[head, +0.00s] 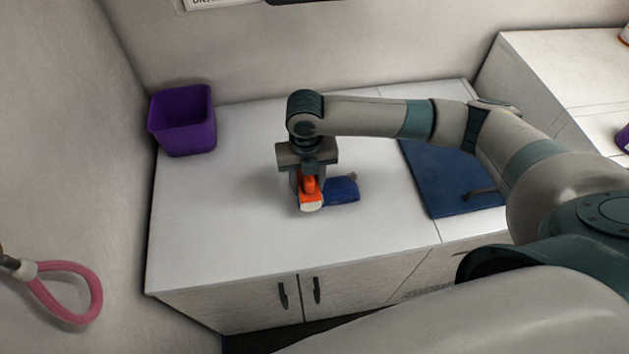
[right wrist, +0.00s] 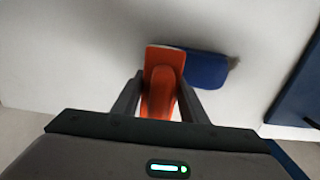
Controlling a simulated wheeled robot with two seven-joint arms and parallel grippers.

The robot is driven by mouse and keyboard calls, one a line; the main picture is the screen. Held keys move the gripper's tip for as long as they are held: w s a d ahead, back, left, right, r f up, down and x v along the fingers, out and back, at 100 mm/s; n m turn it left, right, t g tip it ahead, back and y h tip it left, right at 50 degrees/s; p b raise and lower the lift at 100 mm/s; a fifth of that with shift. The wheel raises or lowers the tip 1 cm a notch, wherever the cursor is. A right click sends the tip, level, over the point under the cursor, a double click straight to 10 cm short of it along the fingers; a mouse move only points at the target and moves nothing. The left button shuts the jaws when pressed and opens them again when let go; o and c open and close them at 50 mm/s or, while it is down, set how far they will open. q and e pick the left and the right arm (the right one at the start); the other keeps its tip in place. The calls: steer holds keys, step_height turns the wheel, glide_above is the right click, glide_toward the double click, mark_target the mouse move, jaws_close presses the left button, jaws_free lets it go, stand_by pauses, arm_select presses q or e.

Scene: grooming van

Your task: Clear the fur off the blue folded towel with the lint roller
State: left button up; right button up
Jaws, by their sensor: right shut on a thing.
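The blue folded towel (head: 342,190) lies on the white counter; it also shows in the right wrist view (right wrist: 206,70). A dark grey tuft that looks like fur (head: 352,177) is at its far right edge. My right gripper (head: 308,180) points down and is shut on the orange handle of the lint roller (head: 311,196). The roller's pale head is at the towel's left end and hides part of it; I cannot tell whether they touch. In the right wrist view the lint roller (right wrist: 164,75) sits between both fingers. My left gripper is out of view.
A purple bin (head: 183,125) stands at the counter's back left. A larger dark blue mat (head: 450,180) lies to the right, partly under my right arm, with a dark object (head: 482,194) on it. A pink loop (head: 65,292) hangs at the left wall. The counter's left part is clear.

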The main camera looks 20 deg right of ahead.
steer(key=shift+w+a, duration=0.2)
steer(key=shift+a, duration=0.45)
steer(key=shift+d, duration=0.15)
steer(key=shift+s+d, duration=0.1)
steer(key=shift+d, duration=1.55)
steer(key=shift+d, duration=0.15)
steer(key=shift+d, duration=1.6)
steer(key=shift+d, duration=0.15)
steer(key=shift+s+d+f, duration=0.1)
steer(key=shift+s+d, duration=0.05)
steer(key=shift+d, duration=1.45)
